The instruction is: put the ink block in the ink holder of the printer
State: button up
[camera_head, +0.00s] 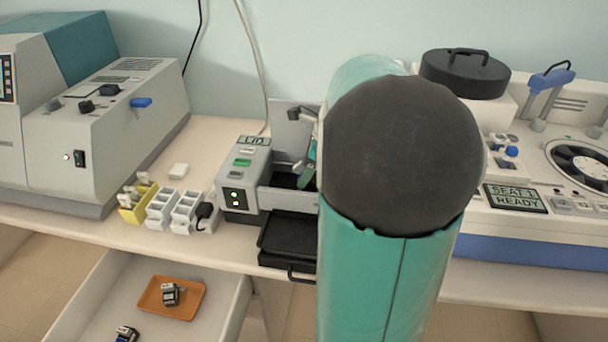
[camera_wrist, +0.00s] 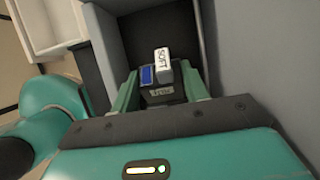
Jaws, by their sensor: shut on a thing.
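The ink block (camera_wrist: 160,92) is dark with a white cap lettered "SOFT" and a blue patch, seen in the wrist view. My gripper (camera_wrist: 159,74) is shut on it, with one green finger on each side. Beyond the block is a dark open bay, which looks like the inside of the printer. The printer (camera_head: 240,172) is a grey machine with a display reading "LID" and a raised grey lid. In the head view my gripper (camera_head: 308,170) is at the printer's opening, mostly behind my arm. The block is hidden there, and I cannot tell whether it touches the ink holder.
A black tray (camera_head: 288,238) sticks out at the printer's front. An open drawer (camera_head: 95,295) below holds an orange tray (camera_head: 185,308) with a small dark block, and another block lies beside it. White and yellow racks (camera_head: 160,205) stand left. A grey wall is close right in the wrist view.

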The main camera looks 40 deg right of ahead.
jog(key=shift+f, duration=1)
jog(key=shift+s, duration=0.1)
jog(key=shift+f, duration=0.15)
jog(key=o, duration=1.1)
jog(key=shift+c, duration=0.2)
jog(key=v, duration=1.3)
jog(key=shift+a+r, duration=0.25)
jog(key=shift+r, duration=0.25)
